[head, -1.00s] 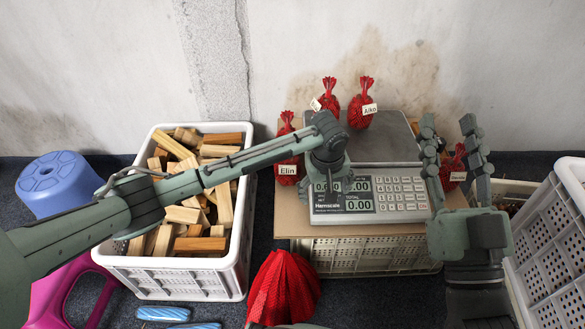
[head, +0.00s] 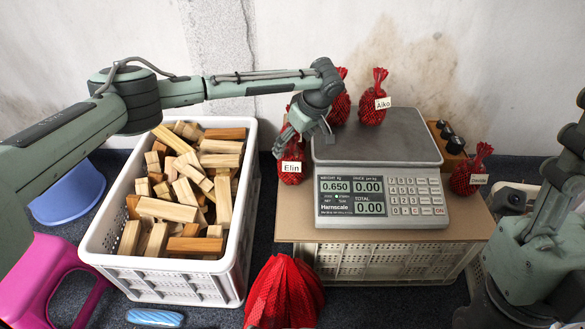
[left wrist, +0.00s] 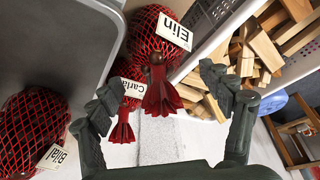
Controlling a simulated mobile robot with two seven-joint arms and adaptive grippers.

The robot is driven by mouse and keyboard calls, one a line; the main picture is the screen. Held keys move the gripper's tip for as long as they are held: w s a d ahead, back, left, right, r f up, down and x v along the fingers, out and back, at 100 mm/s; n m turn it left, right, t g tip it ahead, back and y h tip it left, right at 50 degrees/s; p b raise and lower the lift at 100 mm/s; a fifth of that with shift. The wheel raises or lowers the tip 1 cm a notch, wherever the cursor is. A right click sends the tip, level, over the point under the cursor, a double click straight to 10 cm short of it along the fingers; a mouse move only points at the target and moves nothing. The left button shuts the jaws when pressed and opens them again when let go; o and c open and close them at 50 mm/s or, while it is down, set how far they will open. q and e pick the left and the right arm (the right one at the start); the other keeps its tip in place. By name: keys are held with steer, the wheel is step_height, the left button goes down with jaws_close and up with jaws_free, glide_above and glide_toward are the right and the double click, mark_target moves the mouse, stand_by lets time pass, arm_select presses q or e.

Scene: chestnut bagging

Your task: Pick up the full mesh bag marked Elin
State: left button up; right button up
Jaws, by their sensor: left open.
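The red mesh bag marked Elin (head: 291,170) stands, filled, on the cardboard left of the scale. In the left wrist view its netted body (left wrist: 149,40) is at the top, with its gathered red neck (left wrist: 161,98) pointing down between the fingers. My left gripper (head: 300,128) is open right above this bag; no firm contact shows. A bag marked Carla (left wrist: 129,80) is close beside Elin, partly hidden. My right gripper (head: 563,172) is at the right edge, partly cut off, and its opening is unclear.
A white crate (head: 243,235) of wood blocks is left of Elin. A red mesh bundle (head: 285,293) lies in front.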

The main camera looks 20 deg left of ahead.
arm_select(q)
steer(key=shift+x, duration=0.9)
steer(key=shift+c, duration=0.2)
jaws_close()
